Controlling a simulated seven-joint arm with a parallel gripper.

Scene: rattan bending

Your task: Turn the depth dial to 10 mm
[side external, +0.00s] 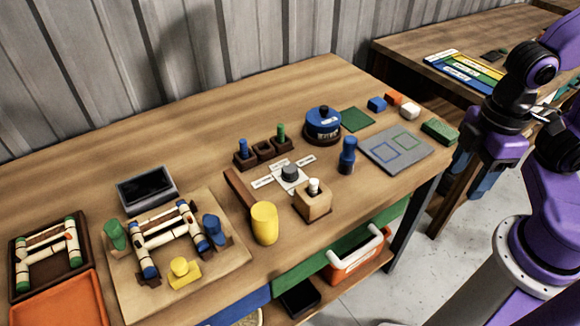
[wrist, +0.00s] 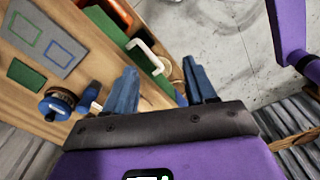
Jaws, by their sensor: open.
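A dark grey round knob (side external: 289,171), which looks like the depth dial, sits on a white plate in the middle of the bench in the side external view. Small white labels (side external: 263,181) lie around it; their text is too small to read, and I cannot tell the knob's setting. I cannot make the knob out in the wrist view. My gripper (side external: 485,183) hangs off the bench's right end, well away from the knob. In the wrist view my gripper (wrist: 163,90) has its blue fingers spread apart, with nothing between them.
Near the knob stand a wooden block with a white peg (side external: 313,201), a yellow cylinder (side external: 264,223) and a blue upright piece (side external: 347,155). A blue round device (side external: 323,121) and a grey mat (side external: 396,149) lie toward the right. A rattan frame fixture (side external: 175,240) fills the left.

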